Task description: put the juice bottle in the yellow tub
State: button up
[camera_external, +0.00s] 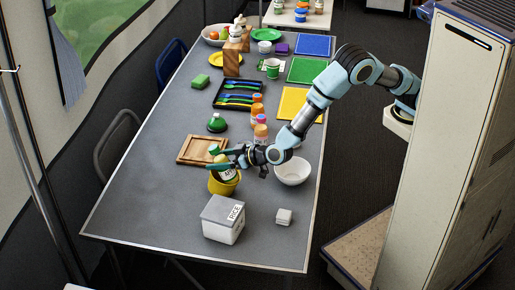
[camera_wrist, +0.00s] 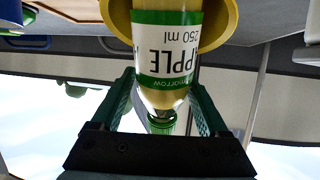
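The juice bottle (camera_wrist: 165,60), pale yellow with a white and green APPLE label and a green cap, stands roughly upright between the two green fingers of my gripper (camera_wrist: 163,90). The fingers lie against its sides near the shoulder. In the external view my gripper (camera_external: 214,159) reaches in from the right, with the bottle (camera_external: 221,159) between its fingers. The yellow tub (camera_external: 224,187) is directly below and around the bottle's lower part, and its rim (camera_wrist: 226,22) shows behind the bottle in the wrist view. The bottle's base is hidden, so I cannot tell whether it touches the tub's floor.
A grey RICE box (camera_external: 222,222) stands in front of the tub, with a small white block (camera_external: 284,216) to its right. A white bowl (camera_external: 293,172) is right of the tub. A wooden tray (camera_external: 190,150) lies behind it. The table's front left is clear.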

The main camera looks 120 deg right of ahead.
jog(key=shift+o, duration=1.1)
jog(key=shift+r, duration=0.1)
jog(key=s+a+r+n+y, duration=0.1)
jog(key=s+a+r+y, duration=0.15)
jog(key=a, duration=0.25)
jog(key=s+a+r+n+t+y+b, duration=0.1)
jog(key=s+a+r, duration=0.1)
jog(key=s+a, duration=0.2)
jog(key=s+a+r+n+y, duration=0.1)
jog(key=s+a+r+y, duration=0.15)
jog(key=a, duration=0.25)
jog(key=s+a+f+n+g+y, duration=0.1)
jog(key=s+a+n+g+y, duration=0.1)
jog(key=s, duration=1.2)
jog(key=s+a+f+n+g+y, duration=0.2)
jog(key=s+a+n+g, duration=0.1)
jog(key=s, duration=1.2)
jog(key=shift+a+n+g+y, duration=0.3)
jog(key=shift+n+g, duration=0.5)
jog(key=shift+g, duration=0.3)
